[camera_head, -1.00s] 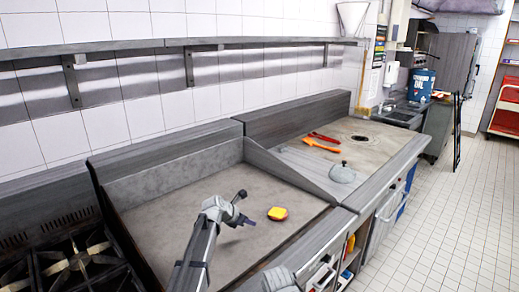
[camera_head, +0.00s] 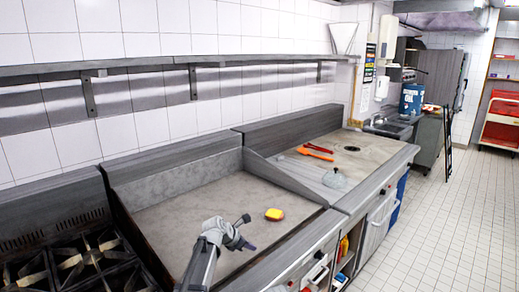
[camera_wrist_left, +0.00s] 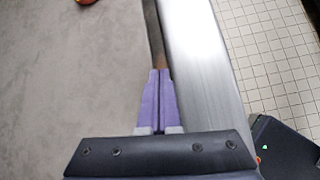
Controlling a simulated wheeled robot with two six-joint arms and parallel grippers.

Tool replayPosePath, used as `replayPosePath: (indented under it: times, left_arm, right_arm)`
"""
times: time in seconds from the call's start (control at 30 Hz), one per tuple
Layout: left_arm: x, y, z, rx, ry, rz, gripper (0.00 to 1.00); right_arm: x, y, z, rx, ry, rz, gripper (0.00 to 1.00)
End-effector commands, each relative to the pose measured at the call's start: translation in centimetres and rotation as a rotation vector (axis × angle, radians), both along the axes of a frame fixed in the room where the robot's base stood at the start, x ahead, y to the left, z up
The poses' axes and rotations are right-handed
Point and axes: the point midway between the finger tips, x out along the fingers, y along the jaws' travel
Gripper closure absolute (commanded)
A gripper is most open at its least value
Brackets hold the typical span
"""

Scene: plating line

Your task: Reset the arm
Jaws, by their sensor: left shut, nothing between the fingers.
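My left arm reaches in from the bottom of the head view, and its gripper (camera_head: 247,232) is over the front part of the near griddle. In the left wrist view the purple fingers (camera_wrist_left: 157,100) are together with nothing between them, above the griddle's front edge. A yellow and orange item (camera_head: 274,214) lies on the griddle, apart from the gripper and beyond it. Only a bit of its orange side shows at the top of the left wrist view (camera_wrist_left: 86,2). My right gripper is not in view.
The near griddle (camera_head: 180,222) has a raised back and side wall. Beyond it, a second griddle holds orange and red utensils (camera_head: 305,154) and a domed lid (camera_head: 335,179). A gas stove (camera_head: 85,262) stands at left. The tiled floor (camera_head: 440,230) is clear.

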Motion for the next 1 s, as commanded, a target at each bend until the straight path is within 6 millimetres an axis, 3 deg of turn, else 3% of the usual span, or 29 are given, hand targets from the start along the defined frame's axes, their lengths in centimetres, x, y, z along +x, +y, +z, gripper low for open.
replayPosePath:
  times: [0.27, 0.47, 0.73, 0.9, 1.0]
  left_arm:
    - [-4.7, -1.3, -1.2, 0.174, -0.054, -0.242, 1.0]
    - [-10.0, -2.1, -2.5, 0.361, -0.113, -0.543, 1.0]
    - [-22.3, -1.9, -4.7, 0.705, -0.221, -1.288, 1.0]
    - [-29.6, -0.3, -5.4, 0.838, -0.268, -1.806, 1.0]
    - [-32.8, 0.7, -5.5, 0.868, -0.284, -2.059, 1.0]
  right_arm:
    - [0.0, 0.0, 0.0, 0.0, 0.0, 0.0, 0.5]
    - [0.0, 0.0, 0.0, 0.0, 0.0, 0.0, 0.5]
    - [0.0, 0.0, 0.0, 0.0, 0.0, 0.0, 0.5]
    - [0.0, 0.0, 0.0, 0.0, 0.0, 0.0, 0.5]
    - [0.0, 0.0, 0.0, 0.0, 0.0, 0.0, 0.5]
